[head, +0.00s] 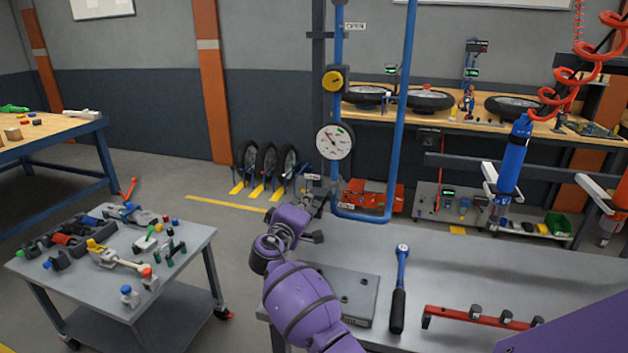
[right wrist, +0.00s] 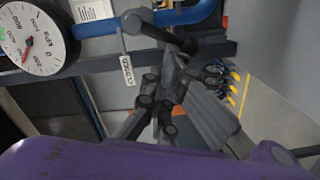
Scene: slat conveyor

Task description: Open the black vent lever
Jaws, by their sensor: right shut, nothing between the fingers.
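The black vent lever (right wrist: 160,32) shows in the right wrist view as a dark bar with a rounded end, beside the blue pipe (right wrist: 195,12). A small white tag that seems to read CLOSED (right wrist: 128,72) hangs near it. My right gripper (right wrist: 177,78) is shut and empty, its fingertips close to the lever's lower end; I cannot tell whether they touch. In the head view my right gripper (head: 318,212) is at the foot of the blue pipe, below the white gauge (head: 335,141), and the lever is hard to make out there. My left gripper is not in view.
The grey bench (head: 450,285) bears a flat grey plate (head: 345,293), a blue-and-black torque wrench (head: 399,290) and a red rail (head: 480,318). A cart (head: 185,262) with tools stands at left.

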